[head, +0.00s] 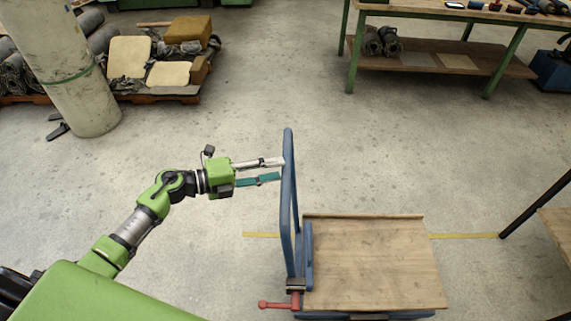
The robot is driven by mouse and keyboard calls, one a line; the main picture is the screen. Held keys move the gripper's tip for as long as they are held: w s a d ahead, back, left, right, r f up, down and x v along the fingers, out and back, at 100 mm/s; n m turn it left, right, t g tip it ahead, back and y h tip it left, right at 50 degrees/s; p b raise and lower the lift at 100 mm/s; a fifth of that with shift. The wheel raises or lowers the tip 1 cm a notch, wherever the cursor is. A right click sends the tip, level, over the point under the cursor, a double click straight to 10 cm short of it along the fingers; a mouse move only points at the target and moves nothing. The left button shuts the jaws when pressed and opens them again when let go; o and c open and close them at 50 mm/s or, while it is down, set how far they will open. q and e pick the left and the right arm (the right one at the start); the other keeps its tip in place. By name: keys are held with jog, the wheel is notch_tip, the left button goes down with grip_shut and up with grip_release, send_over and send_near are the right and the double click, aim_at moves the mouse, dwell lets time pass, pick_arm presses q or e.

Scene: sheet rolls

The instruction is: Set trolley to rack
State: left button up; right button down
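The trolley has a flat wooden deck (375,262) and a blue tubular push handle (287,150) standing upright at its left end. A red clamp-like part (279,304) shows low at its front left corner. My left gripper (281,169) reaches in from the left at the upper part of the handle. Its two fingers are apart, with their tips at the handle's left side. I cannot tell whether they touch it. My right gripper is out of view. No rack is clearly recognisable; a dark slanting post and wooden board (560,228) are cut off at the right edge.
A yellow floor line (463,236) runs behind the trolley. A concrete column (68,75) and a loaded pallet (160,92) stand at the back left. A green-legged workbench (445,45) stands at the back right. The floor between is clear.

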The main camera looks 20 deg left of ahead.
aim_at(286, 168)
pick_arm(q)
jog(key=shift+x, duration=2.1)
grip_shut()
jog(key=shift+d, duration=0.1)
